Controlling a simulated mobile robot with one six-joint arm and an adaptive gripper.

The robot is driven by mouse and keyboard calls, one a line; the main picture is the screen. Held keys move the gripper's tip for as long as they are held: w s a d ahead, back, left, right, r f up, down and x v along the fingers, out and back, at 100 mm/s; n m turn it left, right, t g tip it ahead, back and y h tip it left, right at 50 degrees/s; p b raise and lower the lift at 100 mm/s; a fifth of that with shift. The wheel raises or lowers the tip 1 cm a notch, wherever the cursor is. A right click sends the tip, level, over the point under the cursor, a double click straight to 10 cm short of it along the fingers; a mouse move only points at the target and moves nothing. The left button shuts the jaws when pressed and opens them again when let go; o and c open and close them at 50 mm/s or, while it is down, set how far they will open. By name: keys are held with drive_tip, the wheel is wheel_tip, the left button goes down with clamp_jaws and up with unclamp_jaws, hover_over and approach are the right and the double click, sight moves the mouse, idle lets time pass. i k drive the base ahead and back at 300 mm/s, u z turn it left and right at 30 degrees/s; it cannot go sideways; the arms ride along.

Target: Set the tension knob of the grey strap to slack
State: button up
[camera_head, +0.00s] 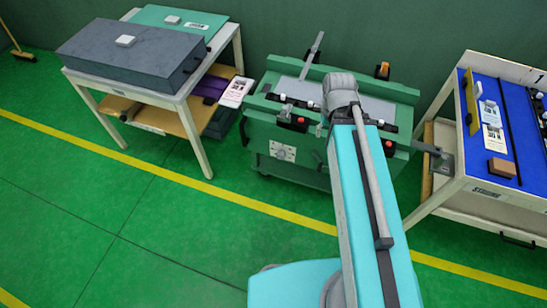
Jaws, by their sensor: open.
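A green workbench machine (265,118) stands in the middle, in front of the wall. A grey lever-like bar (312,55) rises from its back edge. Small black fittings with red or orange tops sit along it, one at the front (300,121) and an orange one at the back right (382,70). A pale plate with small dark marks (283,151) is on its front face. I cannot tell which part is the grey strap or its tension knob, nor any setting. My teal arm reaches over the machine and hides part of it. My gripper is not visible beyond the grey arm joint.
A white-framed table (199,150) at left holds a dark grey case (130,52) and a teal panel (160,16). A blue-topped cart (505,90) with a brown block (501,168) stands at right. The green floor in front is clear, crossed by a yellow line (270,208).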

sight(281, 155)
drive_tip(key=u, duration=0.1)
drive_tip(key=k, duration=1.15)
drive_tip(key=z, duration=0.65)
drive_tip(key=i, duration=1)
